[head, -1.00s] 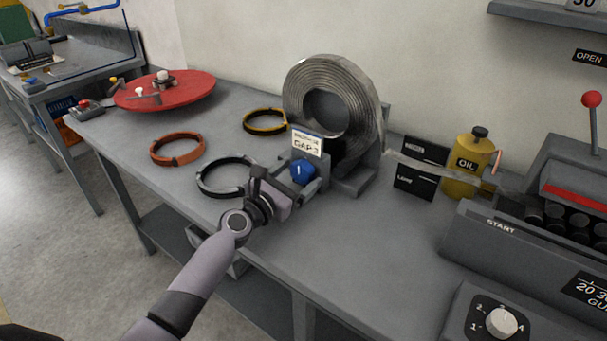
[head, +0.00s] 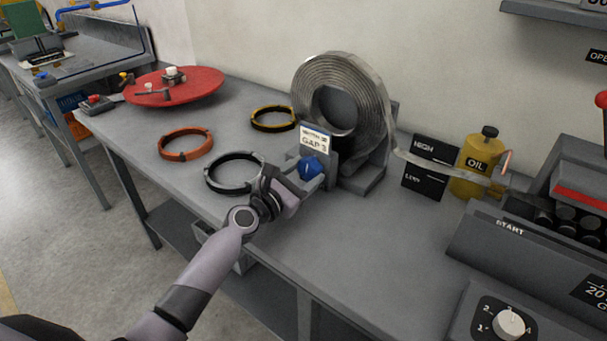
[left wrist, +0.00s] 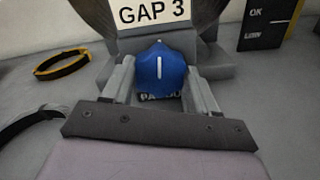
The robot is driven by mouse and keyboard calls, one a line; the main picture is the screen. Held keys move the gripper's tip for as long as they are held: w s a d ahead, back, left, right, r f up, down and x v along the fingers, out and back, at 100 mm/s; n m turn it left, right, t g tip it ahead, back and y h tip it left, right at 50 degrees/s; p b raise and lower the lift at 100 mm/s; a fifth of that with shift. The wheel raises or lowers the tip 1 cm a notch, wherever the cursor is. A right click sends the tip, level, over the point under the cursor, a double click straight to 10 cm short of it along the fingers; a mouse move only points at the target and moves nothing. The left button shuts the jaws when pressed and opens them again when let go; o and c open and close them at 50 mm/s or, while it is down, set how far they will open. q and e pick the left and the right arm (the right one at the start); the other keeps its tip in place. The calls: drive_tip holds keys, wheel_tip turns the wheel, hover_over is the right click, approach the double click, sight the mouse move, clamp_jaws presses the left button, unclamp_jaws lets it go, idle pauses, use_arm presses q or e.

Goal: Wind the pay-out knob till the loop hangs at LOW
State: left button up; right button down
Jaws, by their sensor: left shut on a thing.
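The blue pay-out knob (head: 311,167) sits on the front of the coil stand, under a white GAP 3 sign (head: 316,138). In the left wrist view the knob (left wrist: 160,70) shows a white mark pointing straight up. My left gripper (head: 309,176) is shut on the knob, one finger on each side. A big metal strip coil (head: 375,105) stands behind it. Its strip (head: 430,169) runs right as a shallow loop, past a dark board marked HIGH and LOW (head: 424,185). The loop hangs between the two marks, below HIGH. My right gripper is out of view.
A yellow oil can (head: 472,165) stands beside the board. A grey machine (head: 480,245) with rollers takes the right side, a dial (head: 508,323) in front. Orange (head: 186,144), black-and-yellow (head: 272,118) and black (head: 215,185) rings and a red turntable (head: 190,88) lie left.

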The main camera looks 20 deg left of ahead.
use_arm(q)
drive_tip(key=m+b, duration=0.1)
drive_tip(key=m, duration=0.4)
drive_tip(key=shift+m, duration=0.3)
drive_tip(key=m+b, duration=0.1)
drive_tip(key=m, duration=0.4)
drive_tip(key=shift+f, duration=0.1)
drive_tip(key=m+b, duration=0.1)
drive_tip(key=m, duration=0.3)
drive_tip(key=shift+m, duration=2.9)
drive_tip(key=o, duration=1.1)
drive_tip(key=shift+c, duration=0.2)
